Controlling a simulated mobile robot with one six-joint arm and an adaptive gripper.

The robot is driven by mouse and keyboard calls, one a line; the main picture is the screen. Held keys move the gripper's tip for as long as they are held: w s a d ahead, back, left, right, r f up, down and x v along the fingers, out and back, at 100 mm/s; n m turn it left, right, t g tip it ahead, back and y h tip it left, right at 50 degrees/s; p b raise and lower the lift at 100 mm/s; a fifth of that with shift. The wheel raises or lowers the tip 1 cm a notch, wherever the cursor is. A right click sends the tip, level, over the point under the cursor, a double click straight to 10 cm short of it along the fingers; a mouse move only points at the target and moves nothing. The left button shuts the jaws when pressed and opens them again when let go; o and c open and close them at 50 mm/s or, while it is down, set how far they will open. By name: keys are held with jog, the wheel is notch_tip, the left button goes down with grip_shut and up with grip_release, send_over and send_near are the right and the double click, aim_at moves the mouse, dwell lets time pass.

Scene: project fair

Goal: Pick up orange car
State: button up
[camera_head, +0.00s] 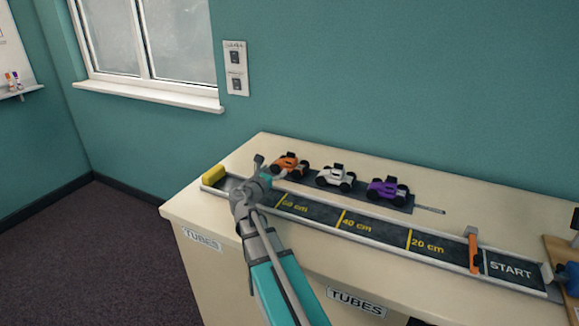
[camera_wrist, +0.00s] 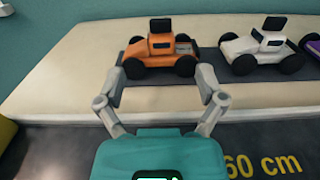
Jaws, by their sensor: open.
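The orange car (camera_head: 290,163) stands on a dark strip at the back of the counter, leftmost of three cars. In the wrist view the orange car (camera_wrist: 160,48) has black wheels and a black top part. My gripper (camera_wrist: 163,75) is open, with its two fingers spread on either side of the car's near side. I cannot tell whether the fingertips touch it. In the head view my gripper (camera_head: 268,170) is just left of the orange car, above the track's left end.
A white car (camera_head: 336,178) and a purple car (camera_head: 388,191) stand to the right on the same dark strip (camera_head: 408,207). The marked track (camera_head: 375,232) runs along the front, with a yellow block (camera_head: 213,174) at its left end. The wall is behind the counter.

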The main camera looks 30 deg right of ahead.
aim_at(291, 153)
jog(key=x, duration=0.7)
jog(key=shift+w+d, duration=0.1)
jog(key=shift+d, duration=0.2)
jog(key=shift+w+d, duration=0.1)
jog(key=shift+x, duration=2.5)
jog(key=shift+f, duration=0.1)
grip_shut()
